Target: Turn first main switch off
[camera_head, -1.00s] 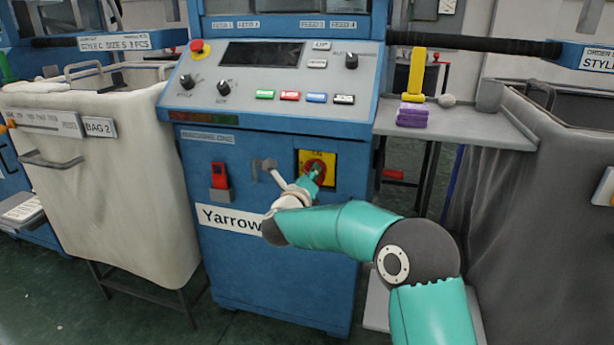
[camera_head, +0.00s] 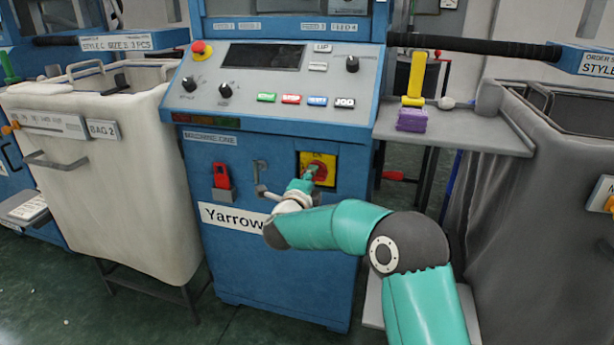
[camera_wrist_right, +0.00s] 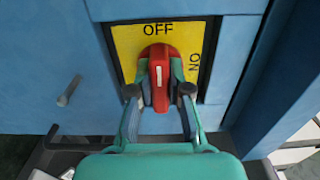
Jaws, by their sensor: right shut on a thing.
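The main switch is a red rotary handle (camera_head: 320,172) on a yellow plate (camera_head: 329,161), set in the blue front of the machine marked MACHINE ONE. In the right wrist view the red handle (camera_wrist_right: 160,75) stands upright in the picture, in line with the word OFF at the top of the yellow plate (camera_wrist_right: 127,42). The word ON is at the plate's right. My right gripper (camera_wrist_right: 160,92) is shut on the handle, a finger on each side. It also shows in the head view (camera_head: 309,177), partly covering the switch. My left gripper is not in view.
A red lockout-like piece (camera_head: 221,176) and a grey handle (camera_head: 261,178) are left of the switch. The control panel (camera_head: 270,85) is above. A white bag bin (camera_head: 100,180) stands left; a grey shelf (camera_head: 460,135) with yellow and purple items is right.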

